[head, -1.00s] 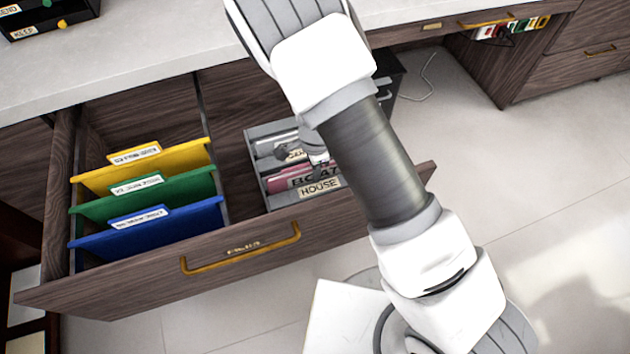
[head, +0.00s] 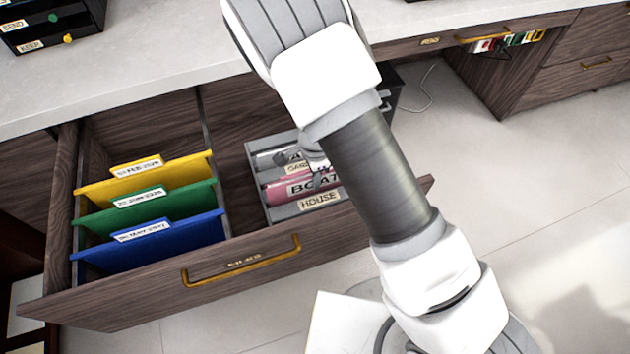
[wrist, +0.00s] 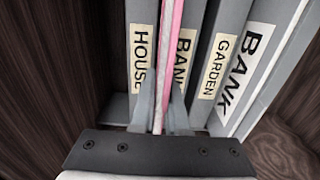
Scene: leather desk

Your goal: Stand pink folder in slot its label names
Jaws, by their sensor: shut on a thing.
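The pink folder (head: 275,192) is in the grey rack (head: 255,165) inside the open drawer. Its large spine label seems to read BOAT, partly hidden by my gripper. In the wrist view the folder (wrist: 170,50) shows edge-on, upright, between the HOUSE label (wrist: 143,60) and a cream label that seems to read BANK (wrist: 183,62). The GARDEN label (wrist: 219,66) is farther right. My gripper (wrist: 161,105) is shut on the pink folder, a finger on each side. In the head view my gripper (head: 318,172) is over the rack. The folder's lower edge is hidden.
A grey folder with a large BANK label (wrist: 245,70) stands right of GARDEN in the wrist view. Yellow (head: 135,178), green (head: 140,203) and blue (head: 150,240) hanging folders fill the drawer's left side. The drawer front (head: 130,295) and desk top (head: 150,70) border the rack.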

